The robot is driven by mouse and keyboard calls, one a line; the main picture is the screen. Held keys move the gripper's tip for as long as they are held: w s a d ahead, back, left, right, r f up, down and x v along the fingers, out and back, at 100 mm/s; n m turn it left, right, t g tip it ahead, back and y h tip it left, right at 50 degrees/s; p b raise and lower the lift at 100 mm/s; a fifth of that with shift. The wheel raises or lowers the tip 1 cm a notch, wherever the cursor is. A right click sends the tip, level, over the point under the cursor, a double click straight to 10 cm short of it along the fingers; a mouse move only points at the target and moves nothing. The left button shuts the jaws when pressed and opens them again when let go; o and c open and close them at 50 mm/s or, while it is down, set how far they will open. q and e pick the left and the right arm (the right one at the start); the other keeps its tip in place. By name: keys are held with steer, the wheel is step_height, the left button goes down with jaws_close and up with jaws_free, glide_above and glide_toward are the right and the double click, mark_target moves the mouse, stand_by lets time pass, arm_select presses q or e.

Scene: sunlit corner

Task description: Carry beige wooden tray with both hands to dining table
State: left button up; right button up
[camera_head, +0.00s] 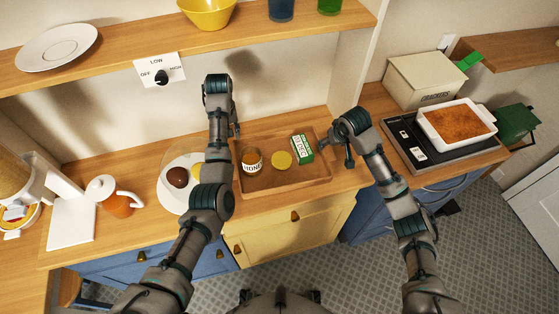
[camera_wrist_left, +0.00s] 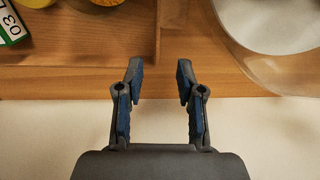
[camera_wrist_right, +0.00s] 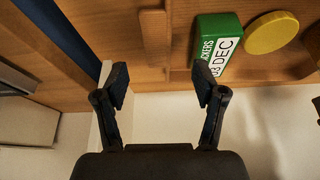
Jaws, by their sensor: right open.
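The wooden tray (camera_head: 318,170) sits on the counter, holding a honey jar (camera_head: 252,163), a round yellow item (camera_head: 282,159) and a green box (camera_head: 302,149). My left gripper (camera_head: 237,130) is at the tray's left end; in the left wrist view its open fingers (camera_wrist_left: 160,72) are level with the tray's side wall (camera_wrist_left: 155,28), with nothing held. My right gripper (camera_head: 347,158) is by the tray's right end. In the right wrist view its open, empty fingers (camera_wrist_right: 160,78) point toward the other side wall (camera_wrist_right: 156,42). I cannot make out a dining table.
A clear dome over a white plate (camera_head: 172,197) stands close left of the tray. A hob (camera_head: 420,157) with a baking dish (camera_head: 457,122) and a cracker box (camera_head: 425,80) are at right. A shelf (camera_head: 130,65) hangs above.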

mark_target(234, 148)
arm_select(q)
steer(key=f, duration=0.8)
steer(key=shift+d+f, duration=0.1)
steer(key=shift+d, duration=0.3)
arm_select(e)
steer(key=x, duration=0.8)
steer(key=shift+w+d+f, duration=0.1)
steer(key=shift+d+f, duration=0.05)
steer(key=shift+d, duration=0.2)
arm_select(q)
steer(key=shift+a+f, duration=0.25)
steer(key=shift+f, duration=0.1)
arm_select(e)
steer(key=shift+w+a+f, duration=0.1)
steer(key=shift+a+f, duration=0.15)
arm_select(q)
jaws_close()
arm_select(e)
steer(key=c, duration=0.8)
arm_select(q)
steer(key=shift+d, duration=0.1)
arm_select(e)
steer(key=shift+d, duration=0.15)
jaws_close()
arm_select(q)
steer(key=shift+r, duration=0.1)
